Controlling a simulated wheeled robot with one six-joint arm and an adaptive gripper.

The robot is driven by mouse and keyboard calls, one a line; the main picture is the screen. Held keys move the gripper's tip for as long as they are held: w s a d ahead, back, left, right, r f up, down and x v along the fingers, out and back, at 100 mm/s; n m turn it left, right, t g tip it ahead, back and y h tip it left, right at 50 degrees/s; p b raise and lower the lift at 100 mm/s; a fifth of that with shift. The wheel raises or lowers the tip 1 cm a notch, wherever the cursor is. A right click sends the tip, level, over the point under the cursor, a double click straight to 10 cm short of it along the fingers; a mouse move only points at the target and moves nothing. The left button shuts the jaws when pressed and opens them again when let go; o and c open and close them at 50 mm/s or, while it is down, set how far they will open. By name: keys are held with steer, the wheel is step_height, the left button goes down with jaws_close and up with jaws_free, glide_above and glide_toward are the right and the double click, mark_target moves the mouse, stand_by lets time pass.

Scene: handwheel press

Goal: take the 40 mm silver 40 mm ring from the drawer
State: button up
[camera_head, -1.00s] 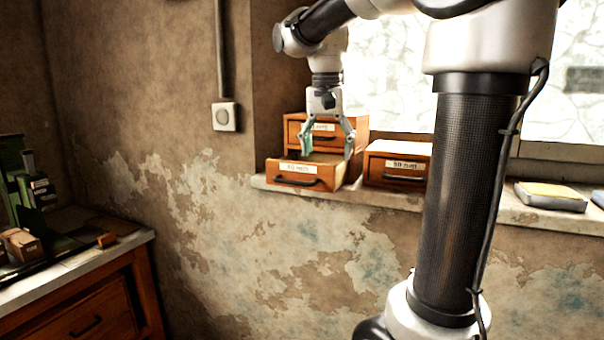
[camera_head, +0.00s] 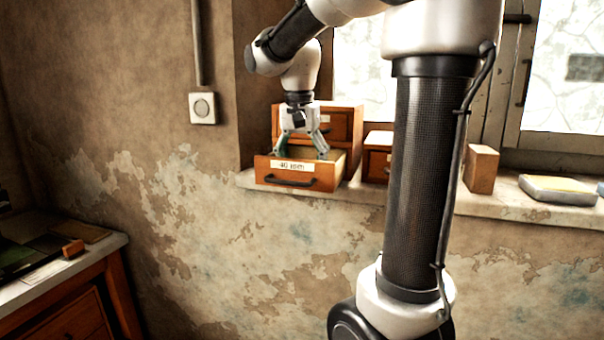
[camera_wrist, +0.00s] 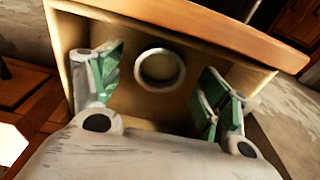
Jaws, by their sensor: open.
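The silver ring (camera_wrist: 160,87) lies flat on the floor of the open drawer (camera_wrist: 215,32) in the wrist view. My gripper (camera_wrist: 160,85) is open, with its green-padded fingers apart to the left and right of the ring inside the drawer walls. I cannot tell how far above the drawer floor the fingertips are. In the head view the drawer (camera_head: 295,185), with a paper label that seems to read 40 mm, is pulled out of its wooden cabinet. My gripper (camera_head: 301,155) points down into it. The ring is hidden there by the drawer front.
A second wooden drawer box (camera_head: 376,163) and a wooden block (camera_head: 482,169) stand to the right on the sill (camera_head: 500,204). A pale, flat box (camera_head: 557,190) lies farther right. A workbench (camera_head: 60,275) is at the lower left. The wall and window close off the back.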

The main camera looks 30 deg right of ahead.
steer(key=shift+f, duration=0.45)
steer(key=shift+c, duration=0.4)
steer(key=c, duration=0.9)
steer(key=shift+c, duration=0.2)
